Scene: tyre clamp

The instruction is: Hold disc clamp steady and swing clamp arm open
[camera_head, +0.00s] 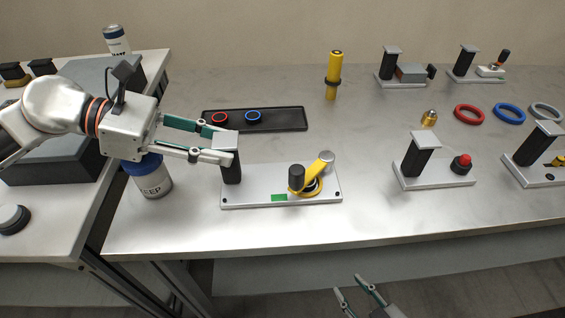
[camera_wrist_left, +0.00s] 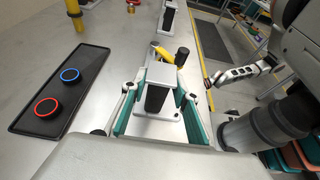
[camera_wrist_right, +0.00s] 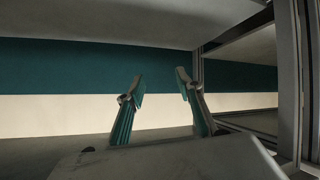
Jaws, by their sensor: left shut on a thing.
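The disc clamp's light metal base plate (camera_head: 260,197) lies near the table's front edge. At its left end stands a black post (camera_head: 232,168) with a grey cap. At its right end is a yellow clamp arm (camera_head: 318,167) over a yellow ring, with a black knob (camera_head: 296,178) beside it. My left gripper (camera_head: 222,153) comes from the left and is shut on the black post; the left wrist view shows its fingers on both sides of the post (camera_wrist_left: 154,100). My right gripper (camera_head: 350,285) is open and empty, low in front of the table, apart from the clamp.
A black tray (camera_head: 285,119) with red and blue rings lies behind the clamp. A blue-and-white can (camera_head: 152,177) stands under my left wrist. A yellow cylinder (camera_head: 334,75) stands farther back. Another post fixture with a red knob (camera_head: 461,163) stands to the right.

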